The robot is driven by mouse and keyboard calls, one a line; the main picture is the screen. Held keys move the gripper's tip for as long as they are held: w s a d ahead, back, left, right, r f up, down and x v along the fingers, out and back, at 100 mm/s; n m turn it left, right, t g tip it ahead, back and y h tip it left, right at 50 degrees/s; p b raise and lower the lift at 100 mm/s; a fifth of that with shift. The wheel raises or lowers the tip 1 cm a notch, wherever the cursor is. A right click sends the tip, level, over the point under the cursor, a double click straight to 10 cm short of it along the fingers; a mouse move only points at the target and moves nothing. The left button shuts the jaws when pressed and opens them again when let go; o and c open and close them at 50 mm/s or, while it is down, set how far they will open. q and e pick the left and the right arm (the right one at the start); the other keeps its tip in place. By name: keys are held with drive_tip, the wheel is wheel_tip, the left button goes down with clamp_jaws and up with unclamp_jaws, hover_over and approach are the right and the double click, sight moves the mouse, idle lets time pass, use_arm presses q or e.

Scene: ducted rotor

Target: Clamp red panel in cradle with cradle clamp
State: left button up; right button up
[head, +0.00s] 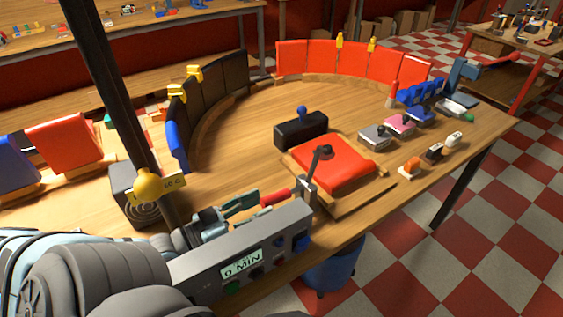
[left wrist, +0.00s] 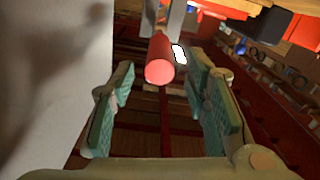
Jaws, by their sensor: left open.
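The red panel (head: 340,172) lies flat in the wooden cradle (head: 373,197) near the table's front edge. The cradle clamp (head: 309,189) stands at the cradle's left side. Its dark arm reaches up to a black tip (head: 323,152) over the panel; I cannot tell whether the tip touches. Its red handle (head: 275,197) points left toward my left gripper (head: 240,206). In the left wrist view the handle's round end (left wrist: 159,70) is ahead of the open teal fingers (left wrist: 160,110), roughly between their lines, with nothing held. My right gripper is not in view.
A grey timer box (head: 243,262) stands in front of the left gripper. A black block with blue knob (head: 301,130) sits behind the cradle. Curved rows of black panels (head: 222,85) and red panels (head: 350,59) stand behind. Small coloured blocks (head: 401,123) lie right. The table middle is clear.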

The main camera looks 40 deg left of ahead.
sight(286, 192)
use_arm(q)
drive_tip(key=b+x, duration=0.2)
drive_tip(key=x, duration=0.4)
drive_tip(key=shift+w+f, duration=0.15)
drive_tip(key=shift+w, duration=0.1)
drive_tip(key=shift+w+d, duration=0.2)
drive_tip(key=shift+w, duration=0.1)
clamp_jaws()
